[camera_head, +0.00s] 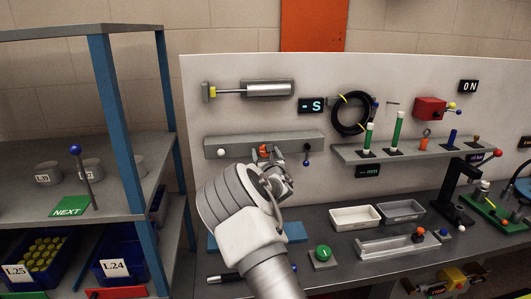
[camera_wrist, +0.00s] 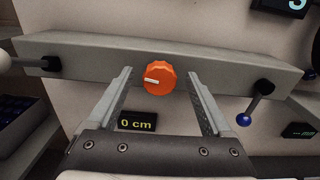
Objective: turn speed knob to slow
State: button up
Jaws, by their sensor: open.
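The speed knob is taken to be the orange scalloped knob (camera_wrist: 160,79) on the front of a grey bar (camera_wrist: 80,58). Its white pointer mark points to the left in the wrist view. In the head view the orange knob (camera_head: 264,150) shows just past my gripper (camera_head: 277,165), partly hidden by it. In the wrist view my gripper (camera_wrist: 160,100) is open, with one finger on each side of the knob. Gaps show between the knob and both fingers. No slow or fast label is readable.
A display reading "0 cm" (camera_wrist: 137,122) sits below the bar. A blue-tipped lever (camera_head: 307,155) is at the bar's right and a white ball (camera_head: 221,153) at its left. A "- S" display (camera_head: 311,105) is above. A green button (camera_head: 323,254) and trays (camera_head: 355,228) are on the bench.

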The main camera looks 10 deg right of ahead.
grip_shut()
dwell(0.5)
